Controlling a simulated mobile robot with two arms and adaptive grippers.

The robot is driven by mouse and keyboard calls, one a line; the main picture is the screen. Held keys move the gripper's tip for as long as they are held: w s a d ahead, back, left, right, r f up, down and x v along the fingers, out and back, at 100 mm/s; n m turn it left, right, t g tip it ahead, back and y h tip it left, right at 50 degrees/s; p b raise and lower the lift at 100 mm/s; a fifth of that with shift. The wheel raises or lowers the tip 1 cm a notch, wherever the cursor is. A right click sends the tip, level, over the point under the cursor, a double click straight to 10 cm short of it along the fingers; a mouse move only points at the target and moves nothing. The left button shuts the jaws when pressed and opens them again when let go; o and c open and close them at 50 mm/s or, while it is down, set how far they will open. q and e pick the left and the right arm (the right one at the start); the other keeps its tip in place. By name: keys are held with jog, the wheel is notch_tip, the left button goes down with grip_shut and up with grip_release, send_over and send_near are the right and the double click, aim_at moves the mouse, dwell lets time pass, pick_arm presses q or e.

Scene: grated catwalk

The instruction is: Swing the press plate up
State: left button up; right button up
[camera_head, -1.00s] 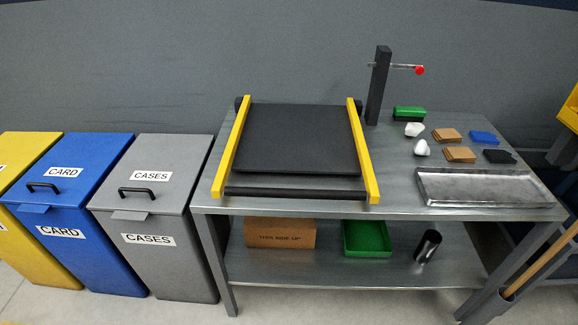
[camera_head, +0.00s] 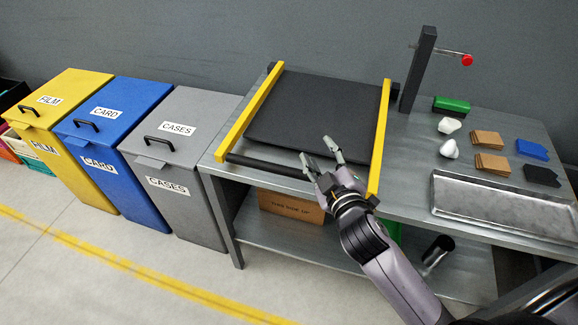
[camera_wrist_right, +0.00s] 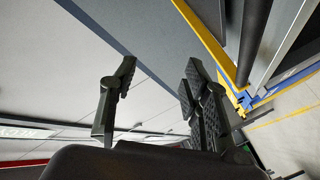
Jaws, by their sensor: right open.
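The black press plate (camera_head: 310,108) lies flat on the metal table between two yellow side rails, the left rail (camera_head: 252,112) and the right rail (camera_head: 380,138). A black bar (camera_head: 262,167) runs along its front edge, partly hidden by my right gripper. My right gripper (camera_head: 318,152) is open and empty, with its fingertips over the plate's front edge near the right rail. I cannot tell whether it touches. In the right wrist view the open fingers (camera_wrist_right: 158,88) have nothing between them, and a dark bar (camera_wrist_right: 254,38) shows to their right. My left gripper is out of view.
A green block (camera_head: 451,105), white lumps, card stacks and a metal tray (camera_head: 500,205) occupy the table's right side. Yellow, blue and grey bins (camera_head: 180,140) stand left. Floor in front is clear.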

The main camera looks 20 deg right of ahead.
jog(key=w+a+r+n+t+y, duration=0.1)
jog(key=a+r+n+t+y, duration=0.2)
jog(key=r, duration=0.4)
jog(key=w+a+r+n+t+y, duration=0.1)
jog(key=a+r+n+y, duration=0.25)
jog(key=r+n, duration=0.2)
jog(key=s+a+r+n+g+y, duration=0.3)
jog(key=a+n+g+y, duration=0.3)
jog(key=n, duration=0.4)
jog(key=s+a+r+n+g+y, duration=0.3)
jog(key=a+n+g+y, duration=0.15)
jog(key=n+y, duration=0.4)
jog(key=n+g+h, duration=0.6)
jog(key=n+h, duration=0.6)
jog(key=h, duration=0.6)
send_near(296, 171)
jog(key=p+x, duration=0.3)
jog(key=x, duration=0.6)
jog(key=shift+f, duration=0.25)
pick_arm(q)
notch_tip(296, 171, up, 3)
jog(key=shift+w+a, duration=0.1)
pick_arm(e)
jog(key=shift+c, duration=0.6)
